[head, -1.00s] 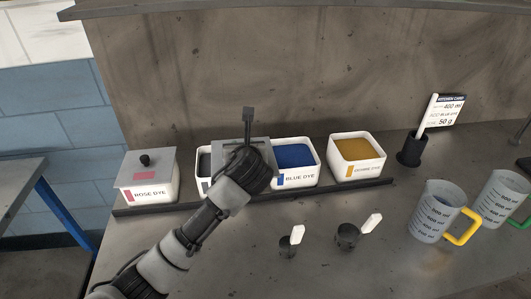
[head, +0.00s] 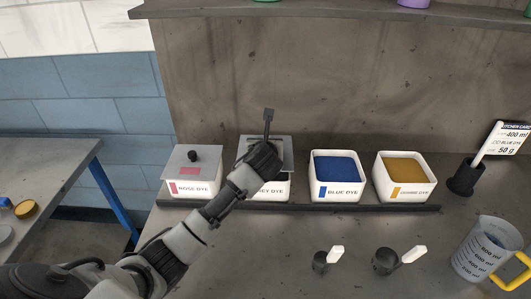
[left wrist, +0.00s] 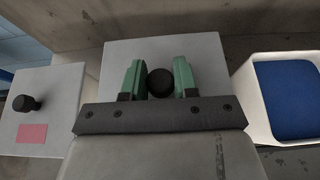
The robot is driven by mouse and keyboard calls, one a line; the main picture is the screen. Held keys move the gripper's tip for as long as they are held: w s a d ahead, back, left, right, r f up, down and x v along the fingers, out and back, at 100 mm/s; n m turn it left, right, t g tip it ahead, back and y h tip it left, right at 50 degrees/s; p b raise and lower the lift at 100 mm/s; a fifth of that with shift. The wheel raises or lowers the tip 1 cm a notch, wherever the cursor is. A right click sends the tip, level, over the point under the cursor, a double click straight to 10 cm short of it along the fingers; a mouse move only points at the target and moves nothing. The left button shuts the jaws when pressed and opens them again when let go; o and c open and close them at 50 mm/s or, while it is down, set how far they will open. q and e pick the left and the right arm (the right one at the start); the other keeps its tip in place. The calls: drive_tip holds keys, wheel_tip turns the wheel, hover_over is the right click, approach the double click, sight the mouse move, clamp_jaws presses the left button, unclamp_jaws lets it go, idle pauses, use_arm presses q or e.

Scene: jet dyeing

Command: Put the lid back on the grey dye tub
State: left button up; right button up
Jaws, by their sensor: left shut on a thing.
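The grey dye tub (head: 285,188) is a white box with a "GREY DYE" label, partly hidden behind my left arm. My left gripper (left wrist: 160,76) has its green fingers shut on the dark round knob (left wrist: 160,84) of a flat grey lid (left wrist: 207,48). In the head view the lid (head: 284,145) is over the grey dye tub, in line with it. I cannot tell whether it touches the rim. My left wrist hides the fingers and knob in the head view. My right gripper is not in view.
The lidded rose dye tub (head: 182,188) stands left of the grey one. The open blue dye tub (head: 337,193) and an open yellow-orange dye tub (head: 405,190) stand right, all on a dark tray (head: 365,209). Two small scoops and a jug (head: 478,250) stand in front.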

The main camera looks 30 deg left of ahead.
use_arm(q)
drive_tip(key=shift+f, duration=2.05)
drive_tip(key=o, duration=1)
drive_tip(key=shift+f, duration=0.1)
drive_tip(key=shift+c, duration=0.2)
drive_tip(key=shift+s+d+r, duration=0.1)
drive_tip(key=shift+s+r, duration=0.1)
drive_tip(key=v, duration=1.1)
drive_tip(key=shift+s+r, duration=0.2)
drive_tip(key=shift+s, duration=0.05)
